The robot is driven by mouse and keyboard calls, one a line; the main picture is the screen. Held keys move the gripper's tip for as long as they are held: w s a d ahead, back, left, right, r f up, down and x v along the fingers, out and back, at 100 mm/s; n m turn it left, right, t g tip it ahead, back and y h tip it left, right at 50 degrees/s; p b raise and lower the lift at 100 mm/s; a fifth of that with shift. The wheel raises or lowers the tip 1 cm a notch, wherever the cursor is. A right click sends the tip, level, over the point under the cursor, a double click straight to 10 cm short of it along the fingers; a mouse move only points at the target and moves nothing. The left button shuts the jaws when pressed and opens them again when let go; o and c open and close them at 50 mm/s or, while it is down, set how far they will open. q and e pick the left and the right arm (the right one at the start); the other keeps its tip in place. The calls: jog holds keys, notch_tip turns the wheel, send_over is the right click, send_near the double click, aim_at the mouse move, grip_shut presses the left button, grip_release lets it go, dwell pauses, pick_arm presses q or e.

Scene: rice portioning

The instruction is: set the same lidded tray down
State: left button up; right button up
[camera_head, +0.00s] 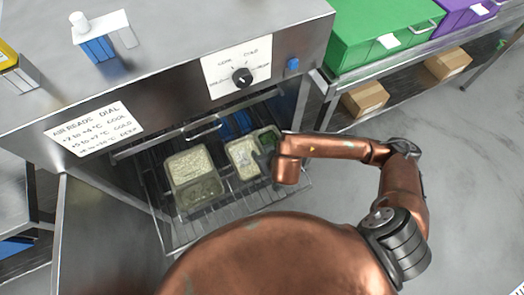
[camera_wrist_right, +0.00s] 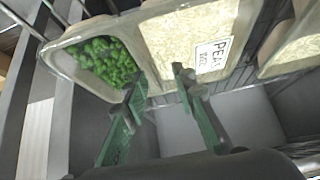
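A tray (camera_head: 242,158) with a pale section and a green section of peas sits on the pulled-out wire rack (camera_head: 240,199). In the right wrist view its near rim (camera_wrist_right: 108,96), the green peas and a label reading "PEAS" show close up. I cannot make out a lid clearly. My right gripper (camera_wrist_right: 160,80) is at the tray's near side. Its two green-padded fingers stand apart, tips at the rim, with nothing seen clamped between them. In the head view my wrist hides part of the gripper. My left gripper is out of view.
A second, larger pale tray (camera_head: 192,164) sits left of it on the rack. The steel cabinet with a dial (camera_head: 242,77) stands behind. A green crate (camera_head: 383,30), a purple crate (camera_head: 463,14) and cardboard boxes (camera_head: 365,97) are on the right shelves.

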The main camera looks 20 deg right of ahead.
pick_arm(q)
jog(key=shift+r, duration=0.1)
pick_arm(e)
jog(key=p+v, duration=0.1)
jog(key=v, duration=0.2)
jog(key=shift+w, duration=0.15)
jog(key=p+v, duration=0.1)
jog(key=v, duration=0.3)
jog(key=shift+r, duration=0.1)
pick_arm(q)
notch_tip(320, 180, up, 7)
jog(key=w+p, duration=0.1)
jog(key=p, duration=0.5)
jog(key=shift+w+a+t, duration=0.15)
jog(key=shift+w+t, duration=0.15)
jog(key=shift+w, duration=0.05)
pick_arm(e)
jog(key=v, duration=0.5)
jog(key=shift+s, duration=0.2)
